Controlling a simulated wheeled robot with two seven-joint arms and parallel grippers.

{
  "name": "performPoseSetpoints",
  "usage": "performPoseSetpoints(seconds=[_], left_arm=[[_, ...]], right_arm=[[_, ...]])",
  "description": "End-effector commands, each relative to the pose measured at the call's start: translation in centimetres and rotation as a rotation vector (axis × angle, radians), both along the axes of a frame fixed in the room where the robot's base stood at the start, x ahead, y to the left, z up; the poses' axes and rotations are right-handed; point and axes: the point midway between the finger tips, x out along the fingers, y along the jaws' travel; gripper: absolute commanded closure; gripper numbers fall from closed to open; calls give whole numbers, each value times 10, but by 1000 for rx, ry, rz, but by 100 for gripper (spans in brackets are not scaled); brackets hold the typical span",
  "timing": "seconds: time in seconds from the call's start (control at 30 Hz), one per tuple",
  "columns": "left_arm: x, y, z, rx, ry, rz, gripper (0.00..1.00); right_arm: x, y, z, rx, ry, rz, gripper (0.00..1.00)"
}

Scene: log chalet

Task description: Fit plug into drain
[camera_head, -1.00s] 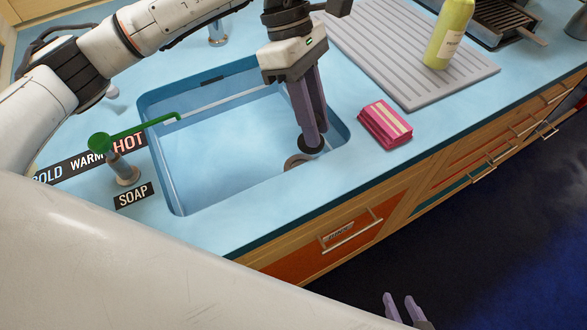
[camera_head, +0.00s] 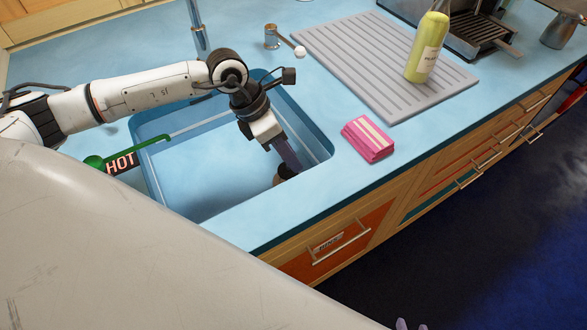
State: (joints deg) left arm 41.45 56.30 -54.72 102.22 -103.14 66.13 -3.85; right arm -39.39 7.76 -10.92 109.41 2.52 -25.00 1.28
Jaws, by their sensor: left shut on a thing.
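My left gripper (camera_head: 287,165) reaches down into the right end of the blue sink (camera_head: 185,185). Its purple fingers are shut on the dark round plug (camera_head: 289,172), which is mostly hidden by the fingers. The plug is low in the sink, at the brownish drain (camera_head: 279,180). The sink's front wall and the fingers hide part of the drain, so I cannot tell whether the plug is seated or just above it. My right gripper (camera_head: 411,325) shows only its fingertips at the bottom edge; they stand apart, with nothing seen between them.
A pink sponge or folded cloth (camera_head: 368,139) lies on the counter right of the sink. A yellow bottle (camera_head: 427,48) stands on the grey draining board (camera_head: 355,60). A tap (camera_head: 198,30) is behind the sink.

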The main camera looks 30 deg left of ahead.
Motion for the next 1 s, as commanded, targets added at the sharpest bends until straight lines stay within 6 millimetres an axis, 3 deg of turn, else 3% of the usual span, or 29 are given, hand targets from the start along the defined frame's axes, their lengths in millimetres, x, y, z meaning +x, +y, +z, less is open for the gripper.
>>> performPoseSetpoints(seconds=[0.43,0.77,0.8,0.9,1.0], left_arm=[[0,-2,-48,0,2,-4,98],[1,-2,-54,0,0,-5,98],[1,-1,-54,0,0,-5,74],[0,-1,-53,0,0,-5,58],[0,-2,-53,0,0,-5,57]], right_arm=[[0,0,6,0,0,0,69],[0,0,3,0,0,0,69],[0,0,2,0,0,0,69],[0,0,3,0,0,0,69],[0,0,3,0,0,0,69]])
